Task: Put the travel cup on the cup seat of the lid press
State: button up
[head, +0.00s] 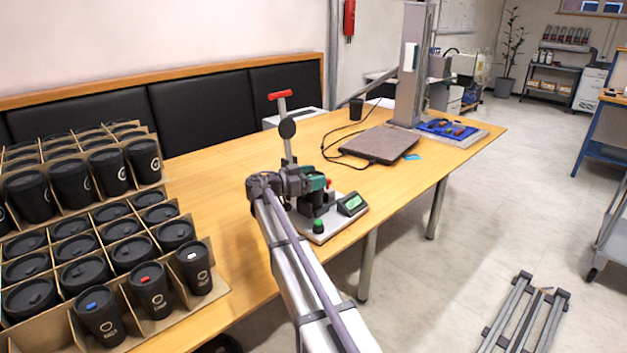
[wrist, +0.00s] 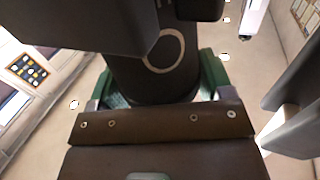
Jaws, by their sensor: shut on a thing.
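My gripper (head: 316,183) is over the lid press at the table's front edge. In the wrist view its green jaws are shut around the dark travel cup (wrist: 165,75), which shows a pale ring logo. The lid press has a light base plate (head: 330,225), a column with a red handle (head: 280,95) and a round black disc (head: 287,128). Its cup seat is largely hidden behind my gripper and the dark shapes below it. I cannot tell whether the cup touches the seat.
A small display (head: 352,203) and a green button (head: 318,227) sit on the press base. Crates of black cups (head: 75,245) fill the table's left. A dark laptop-like slab (head: 380,144), a black cup (head: 356,108) and a tall machine (head: 410,65) stand farther right.

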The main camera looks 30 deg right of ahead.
jog(key=o, duration=0.7)
jog(key=shift+c, duration=0.2)
jog(key=shift+r+p, duration=0.3)
jog(key=shift+p, duration=0.1)
jog(key=a, duration=1.2)
jog(key=shift+w+f, duration=0.15)
jog(key=shift+f, duration=0.05)
jog(key=s+d+r+n+y+p, duration=0.1)
jog(key=s+r+n+y+p, duration=0.1)
jog(key=s+n+y+p, duration=0.6)
jog(key=s+a+n+y+p, duration=0.3)
jog(key=s+p, duration=0.1)
jog(key=s, duration=0.4)
jog(key=s+a+r+n+y+p, duration=0.1)
jog(key=s+a+n+y+p, duration=0.2)
jog(key=s, duration=0.5)
jog(key=s+a+r+n+y+p, duration=0.1)
jog(key=s+a+n+y+p, duration=0.3)
jog(key=s, duration=0.4)
jog(key=shift+a+r+t+p, duration=0.3)
jog(key=shift+a+p, duration=0.35)
jog(key=shift+p, duration=0.5)
